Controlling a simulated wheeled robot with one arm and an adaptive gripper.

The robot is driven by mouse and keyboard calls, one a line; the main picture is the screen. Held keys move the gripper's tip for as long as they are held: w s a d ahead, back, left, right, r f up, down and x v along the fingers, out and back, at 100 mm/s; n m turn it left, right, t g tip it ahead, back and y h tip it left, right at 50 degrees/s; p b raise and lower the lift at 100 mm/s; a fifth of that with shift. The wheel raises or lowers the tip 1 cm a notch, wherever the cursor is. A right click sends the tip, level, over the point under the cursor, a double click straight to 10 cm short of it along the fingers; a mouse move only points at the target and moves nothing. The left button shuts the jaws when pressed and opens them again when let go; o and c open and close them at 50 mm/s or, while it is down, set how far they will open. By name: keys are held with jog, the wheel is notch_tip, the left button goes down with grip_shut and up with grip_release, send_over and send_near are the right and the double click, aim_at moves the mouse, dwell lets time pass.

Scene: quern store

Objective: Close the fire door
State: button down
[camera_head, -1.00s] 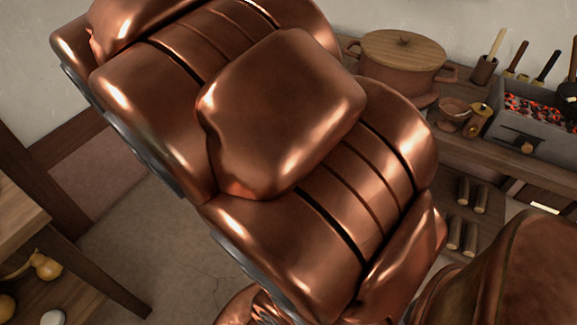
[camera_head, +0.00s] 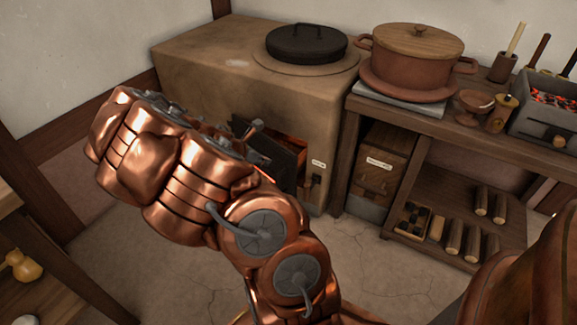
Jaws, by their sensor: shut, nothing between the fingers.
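The fire door (camera_head: 283,161) is a dark metal panel on the front of the clay stove (camera_head: 205,62). It stands open at an angle, with orange glow showing past its edges. A small grey metal piece (camera_head: 255,127) shows at its upper left; I cannot tell whether it belongs to the door or to my gripper. My copper arm crosses in front of the stove and covers the door's left and lower part. My gripper cannot be made out; the arm hides that area.
A black lidded pot sits on the stove (camera_head: 306,43). To the right, a wooden bench (camera_head: 432,125) bears a brown lidded pot (camera_head: 417,55), small cups and a coal brazier (camera_head: 545,118). Logs (camera_head: 455,235) lie on its lower shelf. A wooden table (camera_head: 50,262) stands at left. Floor in front is clear.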

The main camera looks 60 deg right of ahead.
jog(key=f, duration=0.1)
jog(key=b, duration=0.6)
send_near(294, 162)
jog(key=shift+x, duration=3)
jog(key=shift+s+r+p, duration=0.1)
jog(key=shift+p, duration=0.3)
